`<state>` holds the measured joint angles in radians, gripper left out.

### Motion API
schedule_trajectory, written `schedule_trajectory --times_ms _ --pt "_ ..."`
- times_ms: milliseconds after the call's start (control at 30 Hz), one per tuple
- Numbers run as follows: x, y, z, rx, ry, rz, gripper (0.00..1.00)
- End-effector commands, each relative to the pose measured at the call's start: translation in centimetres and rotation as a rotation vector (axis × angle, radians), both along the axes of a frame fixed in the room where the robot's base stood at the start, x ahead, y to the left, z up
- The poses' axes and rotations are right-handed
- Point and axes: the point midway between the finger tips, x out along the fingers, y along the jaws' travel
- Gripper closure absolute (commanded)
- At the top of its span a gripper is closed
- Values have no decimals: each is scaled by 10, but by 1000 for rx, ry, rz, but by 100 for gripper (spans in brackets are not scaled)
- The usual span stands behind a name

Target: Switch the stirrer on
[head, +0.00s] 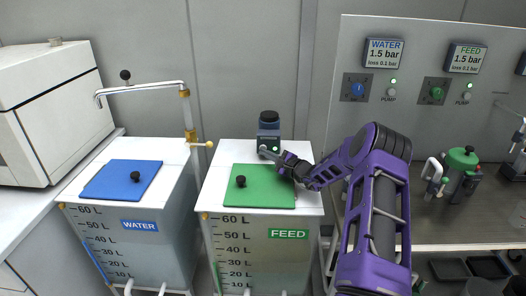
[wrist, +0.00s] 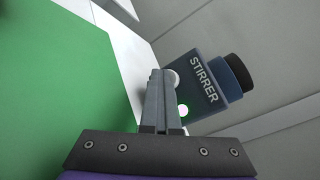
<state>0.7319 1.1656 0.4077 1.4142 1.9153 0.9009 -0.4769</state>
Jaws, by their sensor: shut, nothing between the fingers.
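The stirrer (head: 269,130) is a dark blue-grey unit with a black cap on the back edge of the FEED tank.
The FEED tank's green lid (head: 262,193) with a black knob (head: 241,181) lies below my gripper. The WATER tank's blue lid (head: 110,181), a tap pipe (head: 150,87) and a white machine (head: 50,110) stand left. A pump panel (head: 430,60) is at the right.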

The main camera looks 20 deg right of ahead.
Motion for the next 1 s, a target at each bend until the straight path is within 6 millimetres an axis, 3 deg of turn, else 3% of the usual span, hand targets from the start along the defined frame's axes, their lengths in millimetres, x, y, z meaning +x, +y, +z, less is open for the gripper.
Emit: schedule_trajectory --times_ms 533,1000 --pt "-8 2 1 0 -2 -4 100" --pt "-50 20 1 1 0 -3 100"
